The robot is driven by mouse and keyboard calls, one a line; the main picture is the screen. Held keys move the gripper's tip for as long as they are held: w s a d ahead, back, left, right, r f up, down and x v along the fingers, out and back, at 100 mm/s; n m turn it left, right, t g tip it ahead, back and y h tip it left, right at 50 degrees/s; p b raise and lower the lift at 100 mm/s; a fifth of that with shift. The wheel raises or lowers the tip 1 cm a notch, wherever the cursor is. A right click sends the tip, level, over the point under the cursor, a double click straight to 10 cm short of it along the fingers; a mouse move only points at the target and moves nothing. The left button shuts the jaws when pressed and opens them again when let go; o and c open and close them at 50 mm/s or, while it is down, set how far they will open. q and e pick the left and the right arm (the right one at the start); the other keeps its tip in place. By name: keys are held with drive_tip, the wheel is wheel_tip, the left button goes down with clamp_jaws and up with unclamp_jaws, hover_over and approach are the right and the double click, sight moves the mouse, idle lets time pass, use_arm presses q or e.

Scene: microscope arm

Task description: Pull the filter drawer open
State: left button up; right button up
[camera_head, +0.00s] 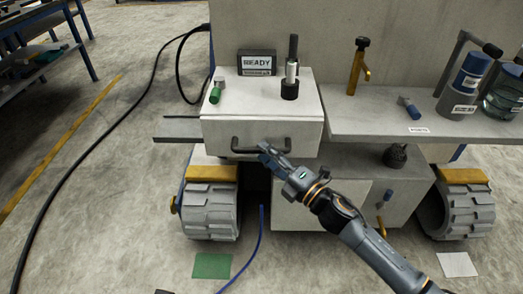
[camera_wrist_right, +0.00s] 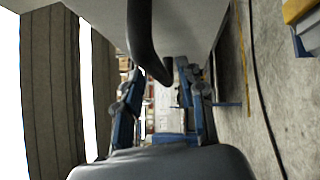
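The filter drawer's pale front (camera_head: 225,131) faces me below a white top (camera_head: 240,105). Its dark bar handle (camera_head: 243,150) runs across the lower part of the front. I see no gap between the front and the box. My right gripper (camera_head: 266,152) is at the right half of the handle and hides part of it. In the right wrist view, the handle (camera_wrist_right: 145,38) comes down from the top towards the space between the fingers (camera_wrist_right: 160,100). The fingers stand apart; contact with the bar cannot be told.
A sign (camera_head: 257,63), a green-tipped item (camera_head: 215,92) and a dark stand (camera_head: 290,88) are on the white top. A shelf (camera_head: 365,118) with bottles extends right. Wheels (camera_head: 210,205) (camera_head: 467,205) flank the lower cabinet. Cables lie on the floor; floor in front is mostly clear.

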drive_tip(key=shift+x, duration=1.2)
clamp_jaws()
